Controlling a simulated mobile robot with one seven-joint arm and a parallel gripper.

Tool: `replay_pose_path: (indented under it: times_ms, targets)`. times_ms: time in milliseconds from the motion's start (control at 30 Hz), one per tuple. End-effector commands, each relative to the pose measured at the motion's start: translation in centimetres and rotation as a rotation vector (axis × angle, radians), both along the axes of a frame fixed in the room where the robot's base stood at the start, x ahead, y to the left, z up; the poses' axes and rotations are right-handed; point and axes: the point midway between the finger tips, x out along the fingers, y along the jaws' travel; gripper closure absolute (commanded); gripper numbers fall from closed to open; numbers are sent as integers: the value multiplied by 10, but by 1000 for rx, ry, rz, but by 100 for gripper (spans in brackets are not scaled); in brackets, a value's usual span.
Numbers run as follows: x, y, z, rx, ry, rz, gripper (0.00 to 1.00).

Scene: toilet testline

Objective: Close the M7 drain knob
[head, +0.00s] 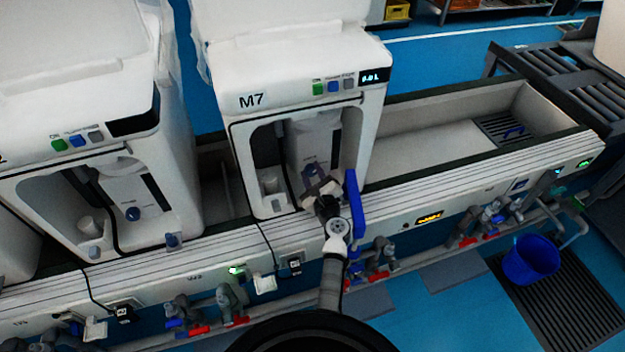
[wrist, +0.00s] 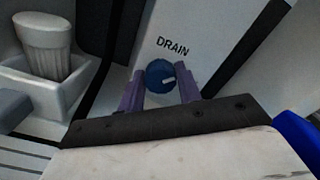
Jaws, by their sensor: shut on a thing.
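The M7 unit (head: 243,82) is the white machine in the middle of the head view, with an open front bay. In the wrist view the blue round drain knob (wrist: 160,75) sits on a white panel just below the printed word DRAIN. A short white mark shows on its face. My gripper (wrist: 160,88) has its two purple fingers on either side of the knob, shut on it. In the head view my gripper (head: 315,180) reaches into the M7 bay, and the knob there is mostly hidden by it.
A white cup-like part in a holder (wrist: 45,50) stands left of the knob. A blue upright bar (head: 355,205) is close to my wrist on the right. A neighbouring unit (head: 75,125) stands left. Pipes with red and blue valves run below the ledge. A blue bucket (head: 530,262) stands at right.

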Motion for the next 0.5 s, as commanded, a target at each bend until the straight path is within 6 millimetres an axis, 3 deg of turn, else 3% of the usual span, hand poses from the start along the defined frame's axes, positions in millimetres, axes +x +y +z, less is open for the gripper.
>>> replay_pose_path:
  times_ms: [500]
  targets:
    - [0, 0, -6, -458, -149, -1, 89]
